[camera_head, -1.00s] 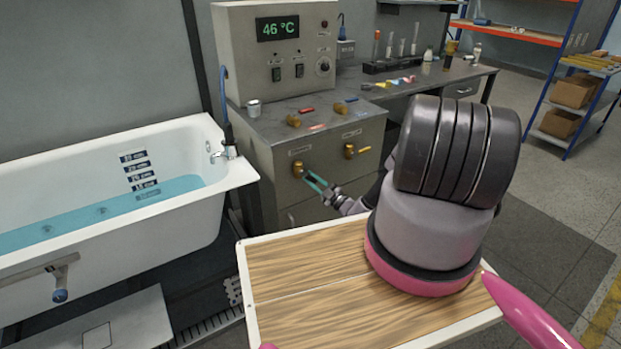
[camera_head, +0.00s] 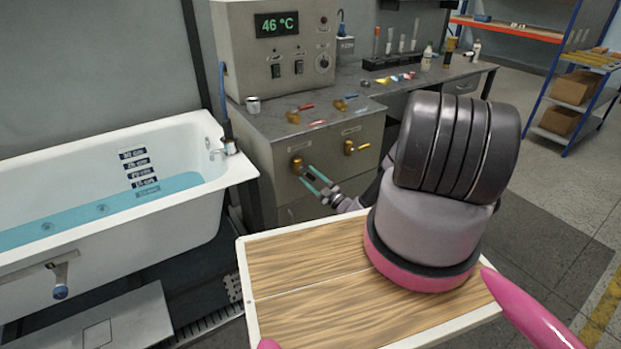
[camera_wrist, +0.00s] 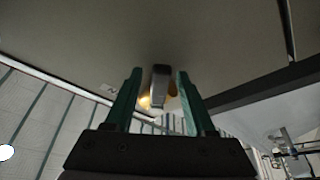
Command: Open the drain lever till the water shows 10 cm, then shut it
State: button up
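My gripper (camera_head: 307,172) has teal fingers and is at the left brass valve (camera_head: 297,164) on the grey cabinet front. The label above this valve is too small to read. In the wrist view, my gripper (camera_wrist: 158,82) is open, with a grey lever end (camera_wrist: 160,80) between its fingers and gaps on both sides. Brass shows behind it. The white bathtub (camera_head: 190,225) holds blue water (camera_head: 100,212). Its surface stands by the lower depth labels, apparently between the 15 cm label (camera_head: 144,182) and the lowest label, seen under water.
The control box (camera_head: 275,50) above reads 46 °C. A blue-ended metal fitting (camera_head: 60,280) sits on the tub's front. A wood-topped tray (camera_head: 310,290) is in the foreground. More brass valves lie on the cabinet top.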

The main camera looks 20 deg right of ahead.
jog(key=v, duration=1)
jog(key=shift+s+d, duration=0.2)
jog(key=shift+s, duration=0.15)
jog(key=shift+f, duration=0.1)
dwell(6.5)
